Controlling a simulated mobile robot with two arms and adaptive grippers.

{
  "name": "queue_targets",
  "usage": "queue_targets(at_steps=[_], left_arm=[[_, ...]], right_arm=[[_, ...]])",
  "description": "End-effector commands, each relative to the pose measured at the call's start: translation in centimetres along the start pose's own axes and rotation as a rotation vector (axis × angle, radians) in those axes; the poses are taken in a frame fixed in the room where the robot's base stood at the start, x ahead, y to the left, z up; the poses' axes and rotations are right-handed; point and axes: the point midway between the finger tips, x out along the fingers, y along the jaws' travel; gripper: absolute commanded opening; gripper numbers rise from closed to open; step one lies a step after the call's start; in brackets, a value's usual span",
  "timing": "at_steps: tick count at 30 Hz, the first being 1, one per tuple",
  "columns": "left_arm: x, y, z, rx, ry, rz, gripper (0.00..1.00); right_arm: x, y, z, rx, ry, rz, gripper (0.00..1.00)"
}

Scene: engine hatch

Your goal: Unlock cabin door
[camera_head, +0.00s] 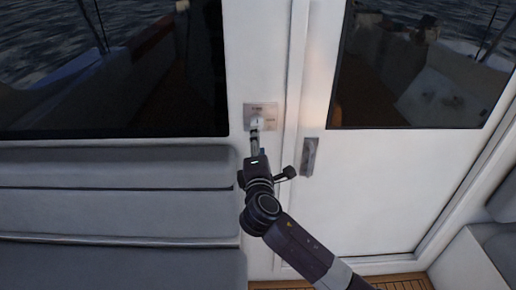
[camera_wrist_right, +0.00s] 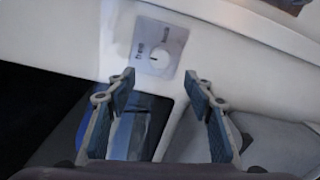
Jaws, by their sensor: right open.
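The white cabin door (camera_head: 390,170) is shut and has a dark window in its upper part. A small silver lock plate (camera_head: 261,110) with a pale knob sits on the white wall just left of the door. My right gripper (camera_head: 255,132) is at the lower edge of the plate. Contact cannot be told. My left gripper is not in view.
A metal door handle (camera_head: 309,157) is to the right of my right gripper. A dark window (camera_head: 110,80) and grey cushions (camera_head: 110,205) are at the left. A white seat base (camera_head: 468,265) is at the lower right.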

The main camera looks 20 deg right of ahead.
Motion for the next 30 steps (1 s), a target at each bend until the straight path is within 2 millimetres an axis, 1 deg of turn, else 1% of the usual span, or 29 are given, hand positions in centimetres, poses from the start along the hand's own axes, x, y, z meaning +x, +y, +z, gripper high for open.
queue_targets(at_steps=[1,3,6,17,19,20,23,26,27,29,30], left_arm=[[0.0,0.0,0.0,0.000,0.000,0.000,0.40],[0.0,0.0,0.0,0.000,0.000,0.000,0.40],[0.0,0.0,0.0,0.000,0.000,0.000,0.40],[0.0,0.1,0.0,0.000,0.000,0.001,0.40],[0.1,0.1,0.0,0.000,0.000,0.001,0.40],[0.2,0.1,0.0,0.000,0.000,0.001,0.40],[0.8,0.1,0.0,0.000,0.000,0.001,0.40],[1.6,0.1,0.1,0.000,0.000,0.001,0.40],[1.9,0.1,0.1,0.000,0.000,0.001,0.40],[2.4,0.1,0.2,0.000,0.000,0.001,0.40],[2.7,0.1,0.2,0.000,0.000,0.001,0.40]], right_arm=[[-0.7,-0.1,-0.1,0.001,0.002,-0.002,0.48],[-1.4,-0.1,-0.1,0.002,0.001,-0.002,0.48],[-2.0,0.0,0.0,0.002,0.001,-0.001,0.48],[-2.2,-0.1,0.0,0.001,0.000,-0.002,0.48],[-2.1,-0.8,-0.2,0.003,0.004,-0.012,0.48],[-2.1,-1.4,-0.3,0.006,0.007,-0.021,0.48],[-1.7,-5.5,-1.1,0.023,0.028,-0.082,0.48],[-1.4,-12.2,-2.2,0.062,0.056,-0.185,0.48],[-1.6,-15.3,-2.7,0.082,0.068,-0.233,0.48],[-1.9,-19.9,-3.2,0.118,0.081,-0.305,0.48],[-2.4,-23.0,-3.6,0.143,0.090,-0.353,0.48]])
